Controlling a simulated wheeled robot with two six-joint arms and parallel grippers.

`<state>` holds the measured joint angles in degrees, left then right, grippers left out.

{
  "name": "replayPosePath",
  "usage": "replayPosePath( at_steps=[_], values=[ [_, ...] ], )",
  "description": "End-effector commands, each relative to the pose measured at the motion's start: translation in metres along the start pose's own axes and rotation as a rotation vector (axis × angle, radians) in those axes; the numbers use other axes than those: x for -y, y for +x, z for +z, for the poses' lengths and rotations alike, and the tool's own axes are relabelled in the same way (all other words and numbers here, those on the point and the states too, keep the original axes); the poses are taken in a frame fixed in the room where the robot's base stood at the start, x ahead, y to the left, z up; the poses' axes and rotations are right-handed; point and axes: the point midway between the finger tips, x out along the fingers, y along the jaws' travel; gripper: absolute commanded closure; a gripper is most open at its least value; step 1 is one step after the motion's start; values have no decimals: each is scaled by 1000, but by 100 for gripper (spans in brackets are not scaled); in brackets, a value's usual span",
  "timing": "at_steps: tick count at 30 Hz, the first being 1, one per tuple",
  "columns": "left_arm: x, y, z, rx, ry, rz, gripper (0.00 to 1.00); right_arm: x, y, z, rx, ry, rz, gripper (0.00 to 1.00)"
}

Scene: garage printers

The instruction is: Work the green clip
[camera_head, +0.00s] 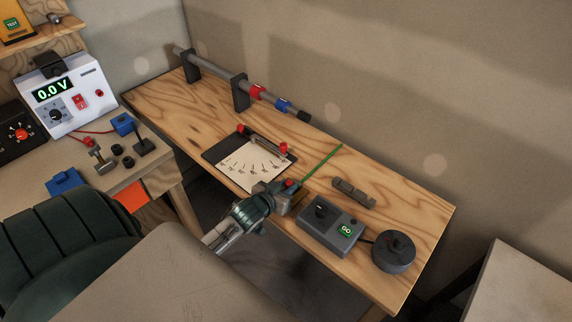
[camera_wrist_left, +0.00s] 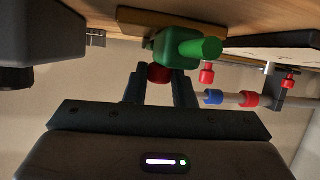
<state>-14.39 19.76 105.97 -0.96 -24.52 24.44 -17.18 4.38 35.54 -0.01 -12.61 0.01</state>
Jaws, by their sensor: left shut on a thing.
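The green clip (camera_wrist_left: 172,50) shows in the left wrist view as a green block with a short round green stub, just beyond my fingertips. In the head view a long thin green rod (camera_head: 322,163) runs from my left gripper (camera_head: 290,190) toward the back of the wooden bench. My left gripper, also in the left wrist view (camera_wrist_left: 160,80), is shut with a red round knob (camera_wrist_left: 158,72) between its fingers, against the green block. The gripper hides most of the clip in the head view. My right gripper is not in view.
A white dial card (camera_head: 253,169) on a dark plate lies left of my gripper. A grey control box (camera_head: 330,226) with a GO label and a round dark unit (camera_head: 393,252) stand to the right. A rod on stands (camera_head: 212,78) runs behind.

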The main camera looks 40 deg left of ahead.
Motion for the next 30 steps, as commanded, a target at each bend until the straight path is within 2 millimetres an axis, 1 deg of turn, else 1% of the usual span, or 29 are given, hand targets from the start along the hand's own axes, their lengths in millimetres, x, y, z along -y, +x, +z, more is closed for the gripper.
replayPosePath(
  at_steps=[10, 11, 12, 14, 24, 26, 30],
  values=[
    [0, 0, -1, -4, -1, 0, 100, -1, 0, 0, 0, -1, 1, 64],
    [0, 0, -1, -4, -1, 0, 75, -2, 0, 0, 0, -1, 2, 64],
    [0, 0, -1, -4, -1, 0, 67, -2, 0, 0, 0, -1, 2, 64],
    [0, 0, -1, -4, -1, 0, 55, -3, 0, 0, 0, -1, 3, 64],
    [0, -2, 1, -2, 1, 0, 55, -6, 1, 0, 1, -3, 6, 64],
    [0, -7, 2, -1, 2, 0, 55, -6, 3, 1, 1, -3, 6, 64],
    [0, -27, 3, -1, 4, 1, 55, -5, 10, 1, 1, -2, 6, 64]
  ],
)
